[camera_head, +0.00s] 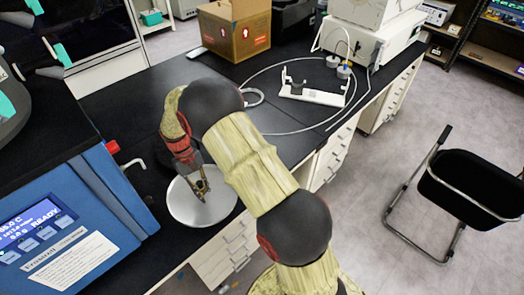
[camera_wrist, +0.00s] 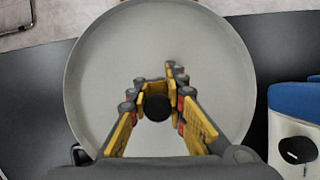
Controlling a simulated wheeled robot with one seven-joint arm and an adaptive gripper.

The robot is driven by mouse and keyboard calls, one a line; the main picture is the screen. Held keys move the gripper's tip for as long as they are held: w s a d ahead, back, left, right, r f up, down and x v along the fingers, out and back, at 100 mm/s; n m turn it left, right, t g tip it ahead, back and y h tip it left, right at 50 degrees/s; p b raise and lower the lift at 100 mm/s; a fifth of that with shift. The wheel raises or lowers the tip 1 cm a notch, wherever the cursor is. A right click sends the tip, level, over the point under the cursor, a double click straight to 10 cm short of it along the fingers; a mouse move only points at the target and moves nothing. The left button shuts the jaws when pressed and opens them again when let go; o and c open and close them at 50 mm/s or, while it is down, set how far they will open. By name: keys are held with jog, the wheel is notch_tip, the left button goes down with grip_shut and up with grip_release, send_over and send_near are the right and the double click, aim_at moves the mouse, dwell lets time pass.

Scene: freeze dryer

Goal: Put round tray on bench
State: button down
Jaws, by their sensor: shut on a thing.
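The round tray (camera_head: 184,209) is a shallow light-grey disc over the black bench (camera_head: 150,105), near its front edge and just right of the blue machine. My gripper (camera_head: 203,191) points down at its middle. In the wrist view the tray (camera_wrist: 110,55) fills most of the picture, and my gripper (camera_wrist: 157,100) is shut on a small black knob (camera_wrist: 157,108) at its centre. The tray looks level. I cannot tell whether its underside touches the bench.
A blue machine (camera_head: 110,195) with a READY display stands at the left. A cardboard box (camera_head: 235,28), a white bracket (camera_head: 312,96) and a looped tube (camera_head: 262,70) lie farther back on the bench. A black chair (camera_head: 470,185) stands on the floor at right. Bench around the bracket is partly clear.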

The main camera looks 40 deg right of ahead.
notch_tip(320, 180, up, 3)
jog(key=m, duration=0.2)
send_over(223, 186)
jog(key=shift+d+r+y+b, duration=0.1)
jog(key=shift+r+y+b, duration=0.05)
jog(key=shift+y+b, duration=0.25)
jog(key=s+d+r+n+t+h+b, duration=0.1)
jog(key=s+d+n+t, duration=0.3)
jog(key=n, duration=1.3)
jog(key=s+d+r+n+t+h+b, duration=0.1)
jog(key=s+d+r+n+t, duration=0.2)
jog(key=s+d+n, duration=0.6)
jog(key=d+n+t, duration=0.2)
jog(key=d+n, duration=0.6)
jog(key=shift+s+n, duration=0.35)
jog(key=shift+n, duration=0.05)
jog(key=shift+r, duration=0.1)
jog(key=shift+a, duration=0.1)
